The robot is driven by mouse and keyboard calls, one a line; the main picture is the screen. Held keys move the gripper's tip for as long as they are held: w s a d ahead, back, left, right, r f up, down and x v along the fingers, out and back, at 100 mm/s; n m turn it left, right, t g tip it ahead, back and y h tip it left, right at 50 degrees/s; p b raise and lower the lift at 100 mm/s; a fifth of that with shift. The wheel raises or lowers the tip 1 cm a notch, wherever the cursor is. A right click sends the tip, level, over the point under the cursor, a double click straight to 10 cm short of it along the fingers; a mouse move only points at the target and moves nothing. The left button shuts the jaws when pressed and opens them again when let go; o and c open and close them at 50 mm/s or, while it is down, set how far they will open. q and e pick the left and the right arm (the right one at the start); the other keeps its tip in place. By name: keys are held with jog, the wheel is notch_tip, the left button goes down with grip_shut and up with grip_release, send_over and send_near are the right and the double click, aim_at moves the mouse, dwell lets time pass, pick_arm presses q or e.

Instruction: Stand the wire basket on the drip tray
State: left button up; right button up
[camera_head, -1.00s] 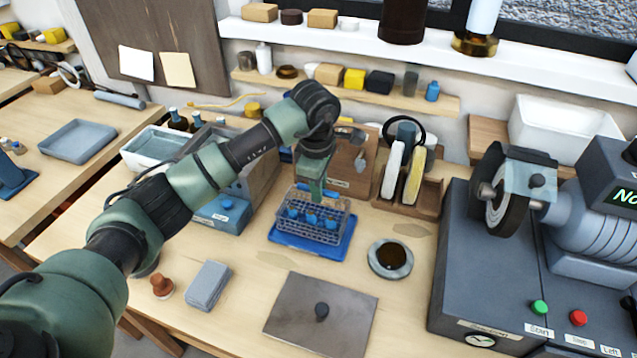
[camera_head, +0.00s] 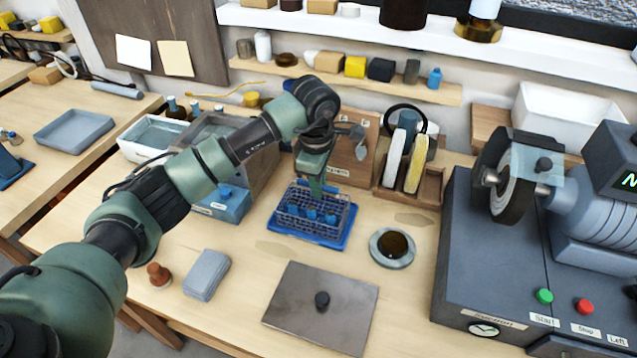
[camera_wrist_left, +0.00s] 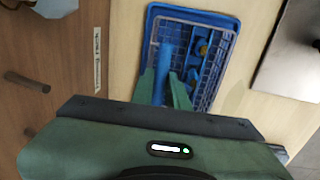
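The wire basket (camera_head: 297,213) is a grey mesh box with several blue pieces in it. It is over the blue drip tray (camera_head: 348,228) in the middle of the bench, upright and within the tray's outline. In the left wrist view the tray's rim (camera_wrist_left: 205,15) shows around the basket's mesh (camera_wrist_left: 215,42). My left gripper (camera_head: 314,187) points down at the basket's back side. In the wrist view its fingers (camera_wrist_left: 163,82) stand either side of a blue upright part of the basket and appear closed on it. Whether the basket's bottom touches the tray is hidden. My right gripper is not in view.
A round dish (camera_head: 391,249) stands right of the tray. A metal plate with a black knob (camera_head: 345,305) lies in front. A grey machine (camera_head: 480,260) fills the right.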

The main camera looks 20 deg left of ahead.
pick_arm(q)
jog(key=o, duration=0.4)
